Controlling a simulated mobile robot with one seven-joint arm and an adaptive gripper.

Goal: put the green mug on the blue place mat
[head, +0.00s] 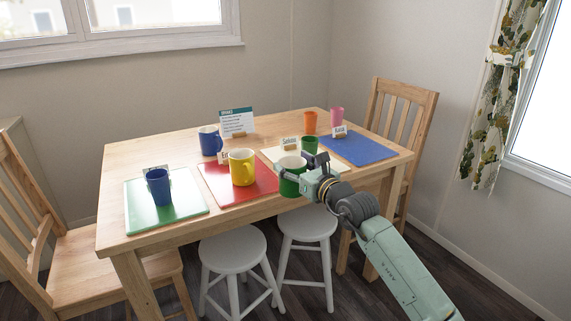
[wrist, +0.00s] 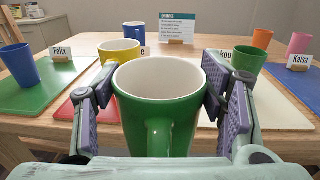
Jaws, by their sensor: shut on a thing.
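The green mug (wrist: 157,112) is white inside, with its handle facing the wrist camera. My gripper (head: 305,179) is shut on it, one finger on each side in the wrist view. In the head view the green mug (head: 290,176) is upright at the table's front edge, in front of the white mat. I cannot tell whether it touches anything below.
A green cup (head: 310,145) stands near the white mat (head: 270,153). Orange (head: 310,121) and pink (head: 336,116) cups stand behind the blue mat, by a name card (head: 339,132). A yellow mug (head: 242,167) is on the red mat (head: 216,184). A chair (head: 403,115) stands at the right.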

